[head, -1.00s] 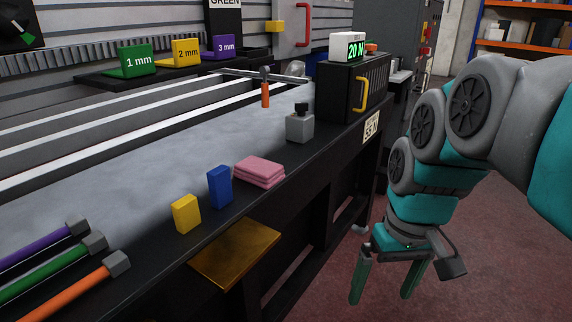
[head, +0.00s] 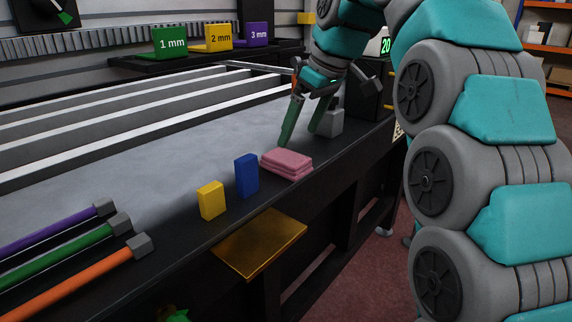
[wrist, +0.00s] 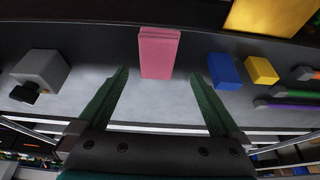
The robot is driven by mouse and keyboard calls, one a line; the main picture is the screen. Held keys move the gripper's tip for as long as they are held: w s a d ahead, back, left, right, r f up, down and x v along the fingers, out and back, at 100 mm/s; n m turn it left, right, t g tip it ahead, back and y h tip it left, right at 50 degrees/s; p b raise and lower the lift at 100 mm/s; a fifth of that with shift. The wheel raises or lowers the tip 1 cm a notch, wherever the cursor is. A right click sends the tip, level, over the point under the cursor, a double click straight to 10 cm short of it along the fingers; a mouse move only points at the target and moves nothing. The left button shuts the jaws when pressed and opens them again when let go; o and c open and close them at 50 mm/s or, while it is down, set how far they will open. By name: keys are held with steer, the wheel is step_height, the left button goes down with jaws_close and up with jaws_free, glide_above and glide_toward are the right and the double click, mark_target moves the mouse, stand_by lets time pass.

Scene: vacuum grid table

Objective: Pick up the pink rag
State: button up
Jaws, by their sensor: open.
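The pink rag (head: 287,164) is a folded, flat stack lying on the dark front edge strip of the table, right of the blue block. My gripper (head: 300,140) is open and empty, just behind and above the rag in the head view. In the wrist view the rag (wrist: 159,52) lies ahead of the fingertips, between the lines of the two green fingers (wrist: 159,80). The fingers do not appear to touch it.
A blue block (head: 247,175) and a yellow block (head: 211,200) stand left of the rag. A grey block with a black knob (wrist: 40,70) stands on its other side. A brass-coloured plate (head: 260,244) juts out below the table edge. Coloured rods (head: 75,250) lie at left.

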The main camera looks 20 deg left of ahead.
mark_target(287, 157)
steer(key=shift+w+a+f, duration=0.15)
steer(key=shift+a+f, duration=0.25)
steer(key=shift+f, duration=0.05)
steer(key=shift+w+x, duration=0.15)
steer(key=shift+x, duration=1.3)
steer(key=shift+w+x, duration=0.1)
steer(key=shift+x, duration=1.3)
steer(key=shift+w+a+f, duration=0.1)
steer(key=shift+a+f, duration=0.15)
steer(key=shift+f, duration=0.05)
steer(key=shift+f, duration=0.25)
steer(key=shift+c, duration=0.4)
steer(key=c, duration=1.2)
steer(key=shift+c, duration=0.2)
steer(key=shift+r, duration=0.1)
